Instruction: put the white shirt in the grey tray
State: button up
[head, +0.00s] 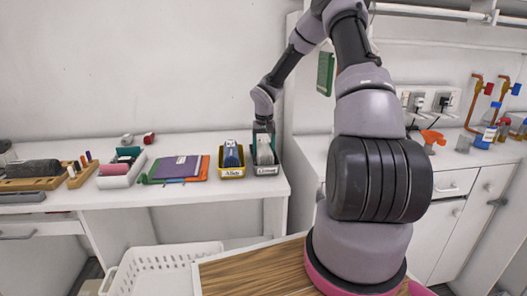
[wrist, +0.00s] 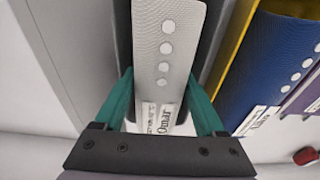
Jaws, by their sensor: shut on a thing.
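The white shirt (head: 265,154) is a narrow folded bundle with a row of pale round buttons and a name label. It also shows in the wrist view (wrist: 166,75), between the teal fingers of my gripper (wrist: 163,92). My gripper (head: 264,131) points down from above and is shut on it. The grey tray (head: 266,171) is at the right end of the white table, with a label on its front. The shirt is upright within the outline of the tray, with dark tray walls on both sides. Whether it touches the tray floor is hidden.
A yellow tray (head: 231,172) with a blue folded item (head: 231,153) stands close to the left. Purple and orange folders (head: 180,167) and a white tray (head: 121,179) lie farther left. A white cabinet edge is close on the right.

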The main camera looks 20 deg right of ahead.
jog(key=shift+f, duration=0.25)
jog(key=o, duration=1.2)
jog(key=shift+o, duration=0.2)
jog(key=r, duration=0.4)
jog(key=s+r, duration=0.1)
jog(key=r, duration=0.6)
jog(key=shift+s+a+r, duration=0.15)
jog(key=shift+s+r, duration=0.05)
jog(key=shift+r, duration=0.2)
jog(key=s+a+r+t+h, duration=0.1)
jog(key=s+a+r+t, duration=0.15)
jog(key=s+r, duration=1.3)
jog(key=s+a+r+m+t+y, duration=0.1)
jog(key=s+r, duration=0.3)
jog(key=s, duration=0.5)
jog(key=s+a+r+m+t+y, duration=0.1)
jog(key=s+a+r+t+y, duration=0.1)
jog(key=s+r, duration=0.3)
jog(key=s+a, duration=0.1)
jog(key=s, duration=0.2)
jog(key=shift+s+a, duration=0.15)
jog(key=shift+s, duration=0.25)
